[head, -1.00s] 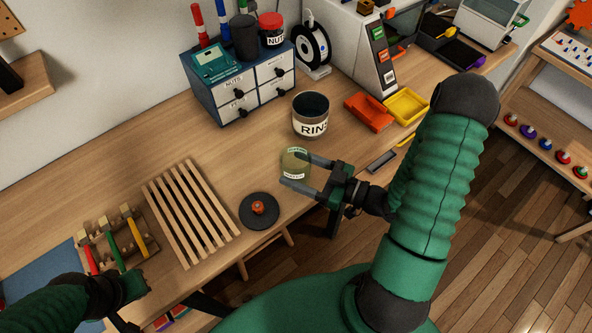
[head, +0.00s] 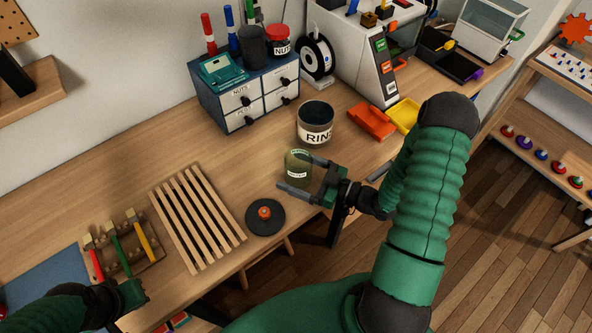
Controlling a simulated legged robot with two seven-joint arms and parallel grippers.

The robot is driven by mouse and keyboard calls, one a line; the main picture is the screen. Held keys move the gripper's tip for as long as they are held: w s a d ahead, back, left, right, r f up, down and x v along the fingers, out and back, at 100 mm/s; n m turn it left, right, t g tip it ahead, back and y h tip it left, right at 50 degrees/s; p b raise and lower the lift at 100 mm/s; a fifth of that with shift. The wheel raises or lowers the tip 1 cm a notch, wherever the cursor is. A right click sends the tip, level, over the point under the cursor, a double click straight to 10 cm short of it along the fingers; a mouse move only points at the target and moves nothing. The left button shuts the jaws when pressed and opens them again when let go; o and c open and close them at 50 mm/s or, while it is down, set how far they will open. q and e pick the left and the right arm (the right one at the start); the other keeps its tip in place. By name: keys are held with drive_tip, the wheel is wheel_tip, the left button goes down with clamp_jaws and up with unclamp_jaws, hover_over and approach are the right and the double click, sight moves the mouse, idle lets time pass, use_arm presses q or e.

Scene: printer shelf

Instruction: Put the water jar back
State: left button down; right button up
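A small greenish see-through jar (head: 298,170) with pale labels, too small to read, appears to stand upright on the wooden bench near its front edge. It looks like the water jar. My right gripper (head: 290,172) reaches in from the right with its fingers spread, one on the far side of the jar and one on the near side. I see no clear grip on the jar. A dark pot marked "RIN..." (head: 315,130) stands just behind it. My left gripper (head: 130,294) is at the lower left, its fingers mostly hidden.
A black disc with an orange knob (head: 265,214) and a slatted wooden rack (head: 197,216) lie left of the jar. A tool holder (head: 150,262) is further left. Orange (head: 371,121) and yellow (head: 404,113) trays lie to the right. Drawers (head: 247,99) stand behind.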

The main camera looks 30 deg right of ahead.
use_arm(q)
drive_tip(key=shift+d, duration=0.5)
use_arm(e)
drive_tip(key=shift+s+d+f, duration=0.1)
drive_tip(key=shift+s+d, duration=0.15)
drive_tip(key=shift+d, duration=0.45)
use_arm(q)
drive_tip(key=shift+s+a+f+b, duration=0.1)
drive_tip(key=shift+a+f+b, duration=0.2)
drive_tip(key=shift+b, duration=0.05)
use_arm(e)
drive_tip(key=v, duration=1)
drive_tip(key=shift+s, duration=0.25)
use_arm(q)
drive_tip(key=shift+d, duration=0.2)
use_arm(e)
drive_tip(key=shift+s+d, duration=0.3)
drive_tip(key=shift+s, duration=0.1)
use_arm(q)
drive_tip(key=shift+a, duration=0.1)
use_arm(e)
drive_tip(key=shift+a, duration=0.1)
